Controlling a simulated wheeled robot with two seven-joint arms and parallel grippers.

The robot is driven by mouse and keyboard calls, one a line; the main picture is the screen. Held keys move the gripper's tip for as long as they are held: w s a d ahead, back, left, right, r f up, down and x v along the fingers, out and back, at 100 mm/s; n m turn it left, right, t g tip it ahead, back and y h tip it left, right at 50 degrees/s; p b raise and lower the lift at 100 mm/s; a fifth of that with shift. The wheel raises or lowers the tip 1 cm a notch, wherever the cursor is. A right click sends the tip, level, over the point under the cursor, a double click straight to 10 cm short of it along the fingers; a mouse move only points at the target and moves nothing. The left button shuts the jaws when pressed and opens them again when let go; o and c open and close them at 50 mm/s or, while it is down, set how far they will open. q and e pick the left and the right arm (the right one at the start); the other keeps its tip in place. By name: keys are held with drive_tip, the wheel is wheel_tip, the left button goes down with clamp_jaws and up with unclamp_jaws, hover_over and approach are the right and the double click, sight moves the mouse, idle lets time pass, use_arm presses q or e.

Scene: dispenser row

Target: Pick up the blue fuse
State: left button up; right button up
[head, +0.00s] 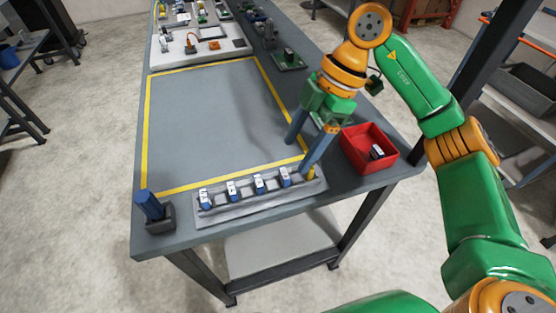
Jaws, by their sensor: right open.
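Several small white-topped pieces with blue lower parts stand in a row in the grey dispenser rail (263,203) at the table's near edge. The leftmost is a blue-and-white piece (205,199); I cannot tell which of them, if any, is the blue fuse. A yellow piece (311,173) shows at the rail's right end, partly behind a finger. My right gripper (299,155) is open, its blue fingers pointing down over the table near the rail's right end. Nothing shows between the fingers. My left gripper is out of view.
A red bin (357,161) with a small black-and-white item (377,152) stands right of the gripper. A blue cylinder (148,204) stands in a dark holder at the left corner. The yellow-taped area (200,120) is clear. Boards with parts lie at the far end.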

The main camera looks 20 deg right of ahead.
sight(285, 173)
drive_tip(key=x, duration=0.3)
drive_tip(key=p+x, duration=0.1)
drive_tip(key=x, duration=0.1)
drive_tip(key=shift+s+a+f, duration=0.1)
drive_tip(key=shift+s+a, duration=0.1)
drive_tip(key=shift+s, duration=0.15)
drive_tip(key=shift+w+f, duration=0.25)
drive_tip(key=shift+s, duration=0.2)
drive_tip(key=c, duration=0.9)
clamp_jaws()
